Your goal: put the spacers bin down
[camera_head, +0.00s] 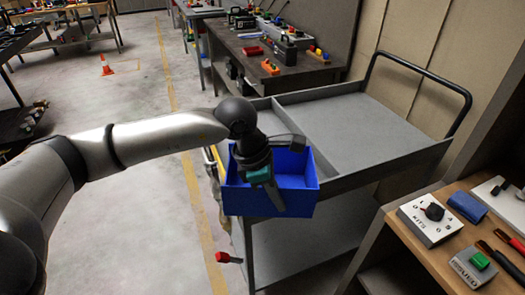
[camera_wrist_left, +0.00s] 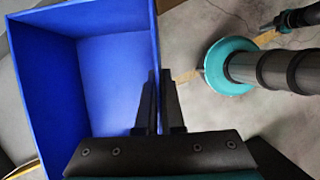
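The spacers bin is a blue open box (camera_head: 240,203), held in front of the near left corner of the grey cart (camera_head: 350,128). It also fills the left of the left wrist view (camera_wrist_left: 108,75), where its visible inside looks empty. My left gripper (camera_head: 275,205) reaches over the bin, with its fingers closed on one wall. In the left wrist view the two dark fingers (camera_wrist_left: 160,112) pinch that wall's edge. I cannot tell whether the bin touches the cart. What looks like my right gripper (camera_wrist_left: 266,28) shows small at top right of that view, its fingers unclear.
The cart's upper tray has a divider (camera_head: 300,130) and bare compartments. A wooden bench (camera_head: 420,262) with switch boxes and tools stands at the right. A dark workbench (camera_head: 255,62) with coloured parts is behind. Open floor lies left, with an orange cone (camera_head: 106,66).

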